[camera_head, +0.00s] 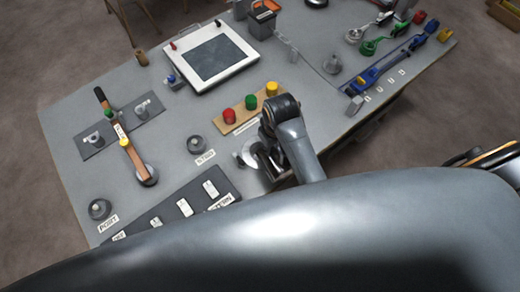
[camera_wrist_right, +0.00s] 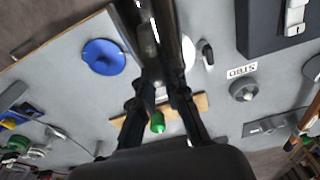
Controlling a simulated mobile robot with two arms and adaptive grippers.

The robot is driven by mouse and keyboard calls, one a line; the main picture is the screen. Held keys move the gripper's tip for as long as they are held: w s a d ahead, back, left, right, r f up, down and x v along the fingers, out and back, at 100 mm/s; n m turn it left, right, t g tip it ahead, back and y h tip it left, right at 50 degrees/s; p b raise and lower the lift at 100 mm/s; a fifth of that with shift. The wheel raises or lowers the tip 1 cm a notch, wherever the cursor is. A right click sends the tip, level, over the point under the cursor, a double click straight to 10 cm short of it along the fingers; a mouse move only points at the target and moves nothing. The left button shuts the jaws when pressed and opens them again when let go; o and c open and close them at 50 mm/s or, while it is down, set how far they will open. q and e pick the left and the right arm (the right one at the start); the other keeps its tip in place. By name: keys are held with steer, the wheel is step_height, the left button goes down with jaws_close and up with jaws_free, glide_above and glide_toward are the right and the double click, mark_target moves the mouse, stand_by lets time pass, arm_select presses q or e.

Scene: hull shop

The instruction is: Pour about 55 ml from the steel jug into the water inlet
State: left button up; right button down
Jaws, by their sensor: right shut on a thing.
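My right gripper (camera_head: 266,160) is at the near edge of the table, shut on a grey metal thing that looks like the steel jug. The arm and fingers hide most of it. In the right wrist view the fingers (camera_wrist_right: 158,75) reach up the middle, with the shiny metal (camera_wrist_right: 147,28) between them. A pale round piece (camera_head: 246,153) shows just left of the gripper; whether it is part of the jug or a thing below I cannot tell. A blue round dish (camera_wrist_right: 104,56), possibly the water inlet, lies left of the fingers in the wrist view. My left gripper is not in view.
A wooden strip with red (camera_head: 229,116), green and yellow buttons lies behind the gripper. A dark switch panel (camera_head: 176,207) and a round knob (camera_head: 196,144) are to its left. A framed screen (camera_head: 210,56), a lever (camera_head: 125,140) and blue tool (camera_head: 385,62) occupy the table.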

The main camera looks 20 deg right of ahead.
mark_target(277, 155)
steer(key=shift+w+a+r+g, duration=0.2)
steer(key=shift+w+a+g, duration=0.05)
steer(key=shift+w+g, duration=0.55)
stand_by(1.4)
steer(key=s+t, duration=0.1)
steer(key=s, duration=0.1)
steer(key=s+d+t, duration=0.1)
steer(key=s+t, duration=0.1)
steer(key=shift+s+d, duration=0.15)
steer(key=shift+s, duration=0.1)
steer(key=shift+s+t+y, duration=0.2)
steer(key=shift+t+y, duration=0.1)
